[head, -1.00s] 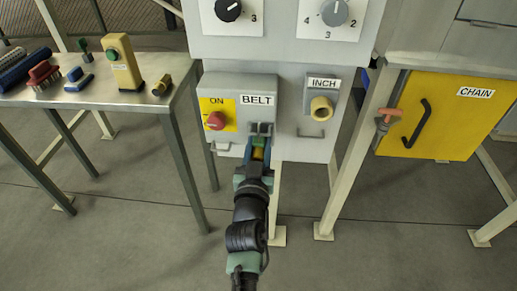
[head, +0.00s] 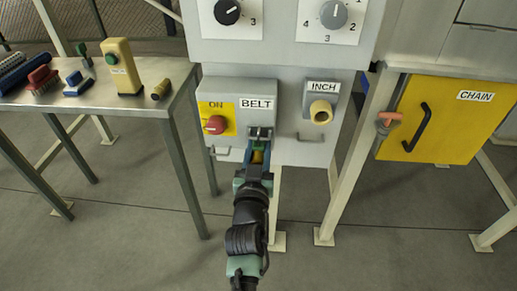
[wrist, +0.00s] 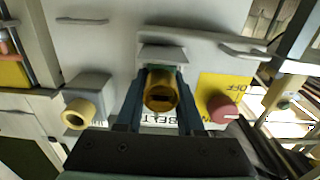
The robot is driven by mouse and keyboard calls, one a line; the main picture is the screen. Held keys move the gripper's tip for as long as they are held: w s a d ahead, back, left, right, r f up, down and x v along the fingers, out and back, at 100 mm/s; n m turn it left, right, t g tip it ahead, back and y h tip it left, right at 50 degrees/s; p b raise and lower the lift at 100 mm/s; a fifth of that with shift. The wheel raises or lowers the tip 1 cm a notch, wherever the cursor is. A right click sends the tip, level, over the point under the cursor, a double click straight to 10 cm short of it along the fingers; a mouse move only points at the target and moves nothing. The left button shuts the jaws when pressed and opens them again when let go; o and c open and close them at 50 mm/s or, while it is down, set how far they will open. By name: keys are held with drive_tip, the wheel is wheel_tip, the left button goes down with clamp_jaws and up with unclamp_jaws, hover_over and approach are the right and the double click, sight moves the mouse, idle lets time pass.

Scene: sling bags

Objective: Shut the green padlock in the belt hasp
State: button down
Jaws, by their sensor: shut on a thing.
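My gripper (wrist: 160,110) is shut on the green padlock (wrist: 160,93), with one finger on each side of it. In the wrist view I see the padlock's brass end with a dark slot; a little green shows above it. In the head view only a small green and yellow part of it (head: 258,156) shows between the fingers. The belt hasp (head: 260,134) is a grey bracket under the BELT label, on the front of the grey box. It also shows in the wrist view (wrist: 163,54), right behind the padlock. The shackle is hidden, so I cannot tell whether it passes through the hasp.
A red switch knob (head: 215,124) on a yellow plate is left of the hasp. The yellow INCH knob (head: 321,112) is to its right. A yellow CHAIN door (head: 450,115) stands further right. A metal table (head: 110,104) at left holds brushes and a cream box (head: 121,66).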

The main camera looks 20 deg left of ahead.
unclamp_jaws()
idle(0.4)
drive_tip(key=p+v, duration=0.2)
drive_tip(key=v, duration=0.5)
idle(0.8)
idle(0.4)
